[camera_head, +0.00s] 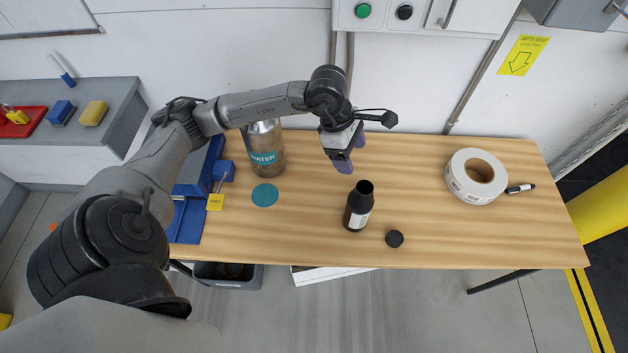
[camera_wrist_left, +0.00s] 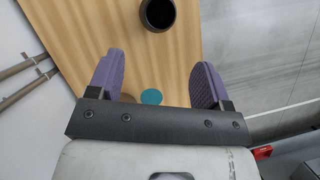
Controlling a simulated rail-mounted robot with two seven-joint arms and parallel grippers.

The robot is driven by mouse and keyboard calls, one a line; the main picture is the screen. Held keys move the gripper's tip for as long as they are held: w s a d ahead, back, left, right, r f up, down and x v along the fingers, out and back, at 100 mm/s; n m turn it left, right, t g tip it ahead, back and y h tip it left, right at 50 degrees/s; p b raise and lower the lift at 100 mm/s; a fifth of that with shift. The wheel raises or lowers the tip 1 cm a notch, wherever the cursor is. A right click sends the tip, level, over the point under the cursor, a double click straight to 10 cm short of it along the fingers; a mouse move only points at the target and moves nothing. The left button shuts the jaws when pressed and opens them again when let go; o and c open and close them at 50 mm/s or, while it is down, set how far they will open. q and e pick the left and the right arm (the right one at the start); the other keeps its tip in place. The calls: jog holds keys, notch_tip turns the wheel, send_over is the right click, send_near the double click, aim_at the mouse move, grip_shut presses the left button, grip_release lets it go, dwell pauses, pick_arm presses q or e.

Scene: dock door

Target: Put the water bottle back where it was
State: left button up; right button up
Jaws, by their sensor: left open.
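The water bottle (camera_head: 266,156), metallic with a teal WATER label, stands upright at the back left of the table. My left arm hides its top. A flat teal disc (camera_head: 265,195) lies just in front of it, and the bottle stands off the disc. The disc also shows between my fingers in the left wrist view (camera_wrist_left: 151,97). My left gripper (camera_head: 351,154) is open and empty above the table, right of the water bottle and behind a dark open bottle (camera_head: 357,208). In the left wrist view my purple fingers (camera_wrist_left: 156,78) are spread apart. My right gripper is not in view.
A black cap (camera_head: 394,239) lies near the dark bottle. A white tape roll (camera_head: 474,176) and a marker (camera_head: 520,188) are at the right. The table's middle right is clear.

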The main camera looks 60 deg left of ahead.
pick_arm(q)
jog(key=s+d+r+n+t+h, duration=0.2)
jog(key=d+h, duration=0.8)
jog(key=d, duration=0.5)
notch_tip(320, 180, up, 5)
jog(key=d+n+t+h, duration=0.1)
jog(key=n+t+h, duration=0.2)
jog(key=n+t, duration=0.8)
jog(key=s+a+f+n+y, duration=0.2)
jog(key=a+f+n+y, duration=0.2)
jog(key=f+n+y, duration=0.7)
jog(key=s+a+f+n+y, duration=0.1)
jog(key=a+f+n+y, duration=0.5)
jog(key=n, duration=1)
jog(key=s+d+f+n+g, duration=0.2)
jog(key=s+f+g, duration=0.3)
jog(key=s, duration=0.3)
jog(key=s+d+f+n+g, duration=0.3)
jog(key=s+d+f+g, duration=0.1)
jog(key=s+g, duration=0.3)
jog(key=shift+s+f, duration=0.35)
jog(key=shift+s, duration=0.85)
